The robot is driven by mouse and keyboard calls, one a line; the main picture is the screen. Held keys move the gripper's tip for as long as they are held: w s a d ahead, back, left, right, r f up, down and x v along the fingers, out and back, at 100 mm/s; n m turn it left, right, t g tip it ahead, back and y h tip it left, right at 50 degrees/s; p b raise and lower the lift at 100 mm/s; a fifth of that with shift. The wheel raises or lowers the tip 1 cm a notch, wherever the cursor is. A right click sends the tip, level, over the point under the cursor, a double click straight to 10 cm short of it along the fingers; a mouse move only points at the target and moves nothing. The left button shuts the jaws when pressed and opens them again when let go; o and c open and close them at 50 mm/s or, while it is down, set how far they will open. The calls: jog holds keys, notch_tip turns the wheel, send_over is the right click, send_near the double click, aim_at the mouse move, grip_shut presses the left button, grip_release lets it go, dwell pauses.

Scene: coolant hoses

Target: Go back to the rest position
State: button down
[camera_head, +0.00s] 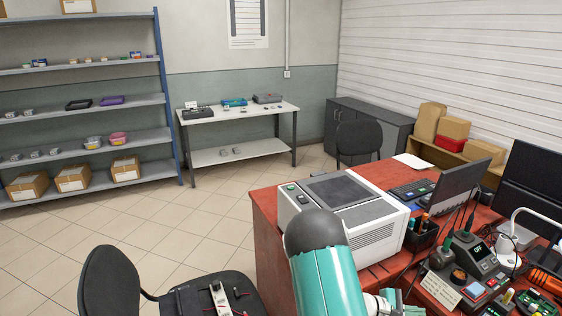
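My teal arm with a dark grey rounded joint rises at the bottom centre of the head view, in front of the red desk (264,222). My gripper does not show; only arm links are visible at the lower edge. No coolant hose can be made out in this view.
A white boxy machine (375,235) stands on the desk's left end, near my arm. A monitor, a laptop, a lamp and tools crowd its right side. A black chair (108,283) is at lower left. Tiled floor (150,232) is clear towards the shelf and the white bench (240,153).

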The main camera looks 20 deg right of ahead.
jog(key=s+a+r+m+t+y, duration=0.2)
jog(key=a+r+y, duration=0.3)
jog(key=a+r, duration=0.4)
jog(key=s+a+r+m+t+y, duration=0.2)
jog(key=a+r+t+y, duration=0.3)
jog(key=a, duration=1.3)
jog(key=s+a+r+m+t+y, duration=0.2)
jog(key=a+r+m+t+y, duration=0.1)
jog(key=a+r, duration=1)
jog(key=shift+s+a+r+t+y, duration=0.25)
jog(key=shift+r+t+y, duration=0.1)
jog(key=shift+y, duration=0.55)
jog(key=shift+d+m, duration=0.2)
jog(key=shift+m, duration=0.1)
